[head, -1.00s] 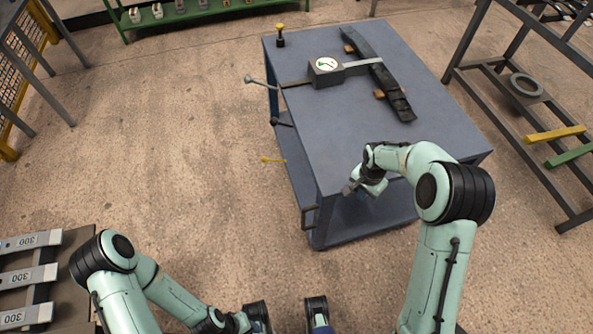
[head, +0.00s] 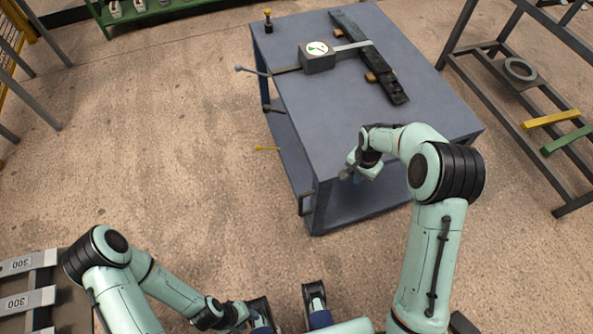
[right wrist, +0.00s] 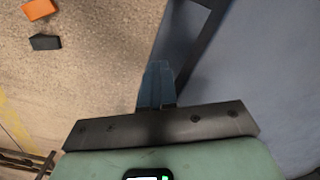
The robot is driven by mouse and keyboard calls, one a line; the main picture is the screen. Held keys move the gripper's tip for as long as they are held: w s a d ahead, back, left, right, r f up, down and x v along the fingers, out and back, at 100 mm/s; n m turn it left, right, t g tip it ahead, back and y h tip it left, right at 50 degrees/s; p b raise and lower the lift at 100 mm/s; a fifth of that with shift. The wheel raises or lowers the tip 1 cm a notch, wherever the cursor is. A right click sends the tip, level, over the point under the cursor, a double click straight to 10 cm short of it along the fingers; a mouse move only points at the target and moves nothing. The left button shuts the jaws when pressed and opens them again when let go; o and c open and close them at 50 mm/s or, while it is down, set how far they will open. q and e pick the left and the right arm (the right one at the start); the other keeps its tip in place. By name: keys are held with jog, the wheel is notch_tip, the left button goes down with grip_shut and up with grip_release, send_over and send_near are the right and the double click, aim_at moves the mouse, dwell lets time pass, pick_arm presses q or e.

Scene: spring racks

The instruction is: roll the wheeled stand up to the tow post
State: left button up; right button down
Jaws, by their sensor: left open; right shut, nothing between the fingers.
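I cannot pick out a wheeled stand or a tow post for certain; no wheels show. A blue-grey table (head: 350,130) with a lower shelf stands ahead, and I cannot tell whether it is the stand. My right gripper (head: 346,174) is at the table's near left corner. In the right wrist view its blue fingers (right wrist: 155,85) are together with nothing between them, beside the table (right wrist: 275,80). My left gripper (head: 262,318) is low at the bottom edge in the head view, open, apart from the table and partly hidden.
A dial box (head: 317,57) and a dark leaf spring (head: 368,55) lie on the table. Levers stick out at its left. A dark rack (head: 510,115) stands right; bars marked 300 (head: 28,302) lie lower left. Orange block (right wrist: 39,9) and dark block (right wrist: 45,42) lie on the floor.

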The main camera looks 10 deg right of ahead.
pick_arm(q)
jog(key=r+p, duration=0.2)
jog(key=w+r+p, duration=0.1)
jog(key=r+p, duration=0.2)
jog(key=shift+d+r, duration=0.1)
jog(key=shift+r, duration=0.1)
pick_arm(e)
notch_tip(320, 180, up, 8)
jog(key=s, duration=0.2)
jog(key=shift+s+d, duration=0.1)
jog(key=s+a+f+n+y+p, duration=0.2)
jog(key=s+a+f+n, duration=0.2)
jog(key=s+a+f, duration=0.85)
pick_arm(q)
jog(key=r, duration=0.1)
jog(key=w+r+p, duration=0.1)
jog(key=w+r, duration=0.1)
jog(key=r, duration=0.1)
jog(key=shift+p, duration=0.35)
pick_arm(e)
jog(key=s+a+f+n, duration=0.1)
jog(key=s+a+f, duration=0.1)
jog(key=s, duration=0.4)
jog(key=s+a+f+n+g+y, duration=0.1)
jog(key=s+a+n, duration=0.1)
jog(key=s, duration=0.4)
jog(key=shift+a+f+y, duration=0.3)
jog(key=shift+a+f, duration=0.1)
jog(key=shift+a, duration=0.45)
